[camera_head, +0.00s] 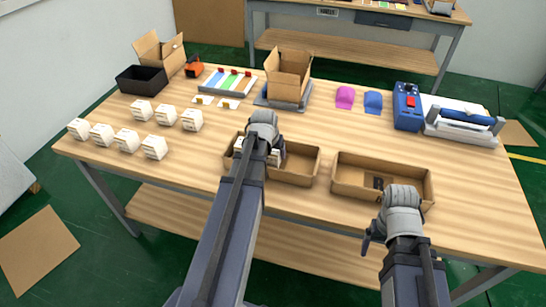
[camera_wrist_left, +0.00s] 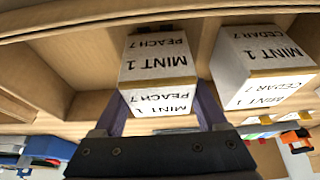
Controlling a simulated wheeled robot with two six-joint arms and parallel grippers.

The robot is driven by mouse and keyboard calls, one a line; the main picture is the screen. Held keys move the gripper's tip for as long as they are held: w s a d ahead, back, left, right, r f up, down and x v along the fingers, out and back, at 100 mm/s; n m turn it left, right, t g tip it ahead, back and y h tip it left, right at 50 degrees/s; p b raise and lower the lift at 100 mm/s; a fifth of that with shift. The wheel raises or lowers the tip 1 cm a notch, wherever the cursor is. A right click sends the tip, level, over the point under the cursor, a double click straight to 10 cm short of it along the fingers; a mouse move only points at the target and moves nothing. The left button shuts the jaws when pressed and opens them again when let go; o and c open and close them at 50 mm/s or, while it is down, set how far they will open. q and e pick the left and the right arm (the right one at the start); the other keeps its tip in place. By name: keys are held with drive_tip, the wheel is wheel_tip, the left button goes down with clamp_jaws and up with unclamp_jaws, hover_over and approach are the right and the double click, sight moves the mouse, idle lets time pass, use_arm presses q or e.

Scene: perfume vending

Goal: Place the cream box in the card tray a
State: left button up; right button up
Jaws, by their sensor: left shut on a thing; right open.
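My left gripper (camera_wrist_left: 160,88) is shut on a cream box (camera_wrist_left: 158,62) labelled "MINT 1" and "PEACH 7". In the left wrist view the held box is between the two fingers, inside or just over a card tray (camera_wrist_left: 62,62). A second box (camera_wrist_left: 262,62), labelled "MINT 1" and "CEDAR 7", is beside it, apart from the fingers. In the head view the left wrist hides most of this in the left card tray (camera_head: 303,168); whether the held box touches the floor is unclear. My right gripper (camera_head: 374,236) is open, in front of the right card tray (camera_head: 345,186).
Several cream boxes (camera_head: 126,139) stand in rows at the left of the table. Behind are a black bin (camera_head: 140,79), an open carton (camera_head: 288,73), colour strips (camera_head: 225,83), pink and blue pieces (camera_head: 345,97) and a blue machine (camera_head: 407,107). The table's middle right is clear.

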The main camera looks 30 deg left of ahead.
use_arm(q)
drive_tip(key=shift+r, duration=0.1)
drive_tip(key=shift+f, duration=0.25)
drive_tip(key=o, duration=1.4)
drive_tip(key=shift+r, duration=0.1)
drive_tip(key=shift+r, duration=0.15)
drive_tip(key=p+v, duration=1.1)
drive_tip(key=v, duration=0.1)
drive_tip(key=shift+s, duration=0.1)
